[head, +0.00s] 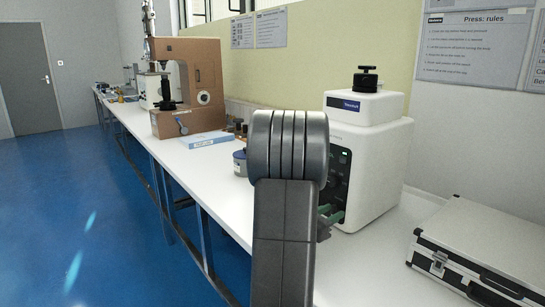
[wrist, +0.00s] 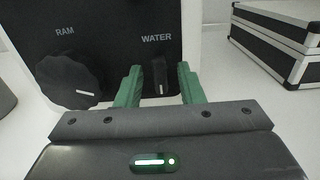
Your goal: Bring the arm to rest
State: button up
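My gripper (wrist: 160,68) is open, with its two green fingers pointing at the dark front panel (wrist: 110,30) of a white machine (head: 375,165). The black WATER knob (wrist: 159,77) shows between the fingers, with a visible gap on each side. I cannot tell how deep the fingers reach around it. The round RAM knob (wrist: 68,80) is to the left of the fingers. In the head view my gripper (head: 331,215) is partly hidden behind my arm, low at the machine's front.
A black-and-silver case (head: 485,245) lies to the right on the white bench (head: 222,168); it also shows in the wrist view (wrist: 275,38). A grey-blue container (head: 240,163) stands left of my arm. A brown tester (head: 190,85) and a blue booklet (head: 208,140) are farther along.

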jog(key=shift+a, duration=0.1)
dwell(0.3)
jog(key=v, duration=1.3)
jog(key=shift+s+p, duration=0.15)
jog(key=shift+p, duration=0.2)
jog(key=x, duration=1.3)
jog(key=shift+b, duration=0.4)
jog(key=shift+w+d+r+p, duration=0.2)
jog(key=shift+r+p, duration=0.05)
jog(key=shift+p, duration=0.45)
jog(key=n+p, duration=0.5)
jog(key=p, duration=0.2)
jog(key=shift+n, duration=0.3)
jog(key=v, duration=1.2)
jog(key=shift+f, duration=0.25)
jog(key=shift+v, duration=0.95)
jog(key=shift+d, duration=0.1)
